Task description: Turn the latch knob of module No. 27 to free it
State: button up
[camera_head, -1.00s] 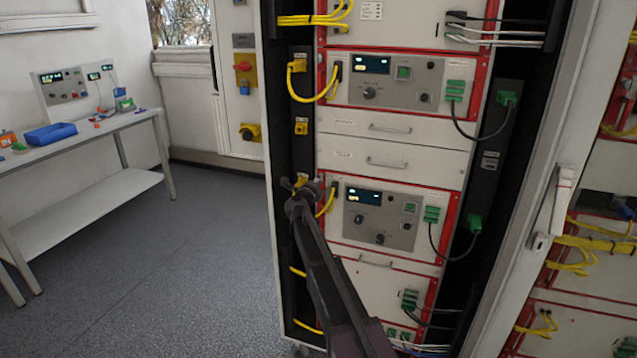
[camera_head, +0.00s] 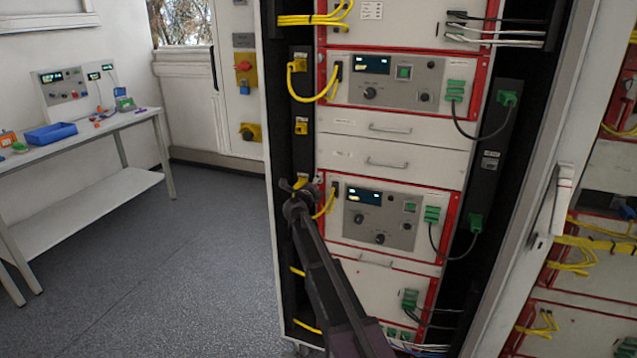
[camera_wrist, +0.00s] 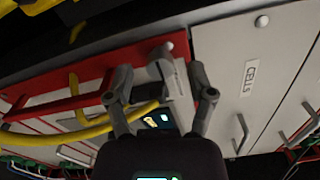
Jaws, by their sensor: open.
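My gripper (camera_head: 294,184) is at the left edge of the lower red-framed module (camera_head: 345,232) in the head view. In the wrist view my gripper (camera_wrist: 160,76) is open, its two fingers apart on either side of a small grey upright piece (camera_wrist: 168,75) by the red frame edge. This piece may be the latch knob; I cannot tell whether the fingers touch it. In the head view the arm and gripper hide that spot. No number 27 is legible, so I cannot confirm which module it is.
A yellow cable (camera_wrist: 100,130) loops close beside the fingers in the wrist view. A white panel labelled CELLS (camera_wrist: 250,75) lies to the right. In the head view the open cabinet door (camera_head: 555,215) stands at right, and a bench (camera_head: 80,128) at left; the floor between is clear.

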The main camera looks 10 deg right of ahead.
jog(key=v, duration=1)
jog(key=shift+s+a, duration=0.15)
jog(key=shift+s, duration=0.15)
jog(key=shift+r, duration=0.1)
jog(key=s+a+r+n+t+y+p, duration=0.3)
jog(key=a+n+y, duration=0.2)
jog(key=n+y, duration=0.65)
jog(key=s+a+f+n+g+y+p, duration=0.1)
jog(key=s+f+n+g+y, duration=0.15)
jog(key=s+n, duration=0.2)
jog(key=s+a+f+n+g+y+p, duration=0.1)
jog(key=s+a+f+n+g, duration=0.1)
jog(key=s+f+n+g, duration=0.3)
jog(key=s+d+f+n+g+h+p, duration=0.2)
jog(key=s+d+g, duration=0.3)
jog(key=s, duration=0.6)
jog(key=s+d+f+n+g+h+p, duration=0.1)
jog(key=s+d+f+n+g+h, duration=0.2)
jog(key=s, duration=0.9)
jog(key=d+g+h, duration=0.1)
jog(key=d+g, duration=0.2)
jog(key=d, duration=0.2)
jog(key=shift+s+d+f+n+p, duration=0.3)
jog(key=shift+d+n+p, duration=0.05)
jog(key=shift+n, duration=0.05)
